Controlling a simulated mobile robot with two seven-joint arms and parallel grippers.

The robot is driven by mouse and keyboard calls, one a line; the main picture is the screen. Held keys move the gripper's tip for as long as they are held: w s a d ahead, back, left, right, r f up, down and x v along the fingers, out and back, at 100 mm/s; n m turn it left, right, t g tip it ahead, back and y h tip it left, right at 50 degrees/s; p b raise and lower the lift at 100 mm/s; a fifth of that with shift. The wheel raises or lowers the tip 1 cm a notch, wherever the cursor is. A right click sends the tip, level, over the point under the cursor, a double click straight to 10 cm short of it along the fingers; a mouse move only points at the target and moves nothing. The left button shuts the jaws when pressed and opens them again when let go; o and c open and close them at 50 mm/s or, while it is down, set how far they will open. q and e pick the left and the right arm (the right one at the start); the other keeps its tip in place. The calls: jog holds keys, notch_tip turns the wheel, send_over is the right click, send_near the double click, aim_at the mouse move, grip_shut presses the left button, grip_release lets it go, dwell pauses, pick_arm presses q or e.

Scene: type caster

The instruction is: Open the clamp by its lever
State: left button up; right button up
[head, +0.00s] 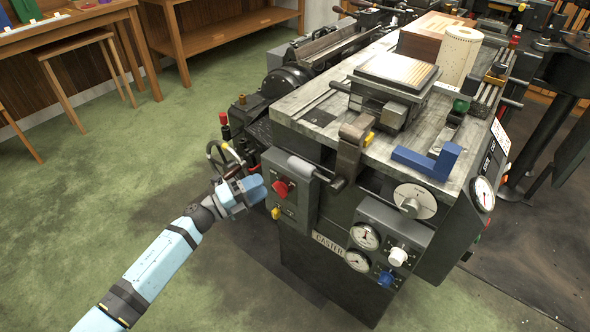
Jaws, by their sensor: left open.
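A dark metal arm (351,148) with a yellow tab stands at the front edge of the caster's top and looks like the clamp lever, though I cannot be sure. A grey cylindrical handle (304,169) sits just left of its lower end. My left gripper (262,186), with light-blue fingers, is in front of the caster's left side, left of the red knob (281,188) and below the handle. It appears empty and apart from the lever. The exact finger gap is hard to see at this angle. My right gripper is out of view.
The type caster (330,250) fills the middle, with gauges (365,236), a dial (415,201) and a blue angled block (426,163) on its top. Cables and a black wheel (287,84) are on its left side. Green floor to the left is open, with a stool (75,46) and benches behind.

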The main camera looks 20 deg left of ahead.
aim_at(294, 168)
pick_arm(q)
jog(key=x, duration=1.2)
jog(key=shift+w+d+r+b, duration=0.15)
jog(key=shift+d+b, duration=0.05)
jog(key=shift+b, duration=0.15)
grip_shut()
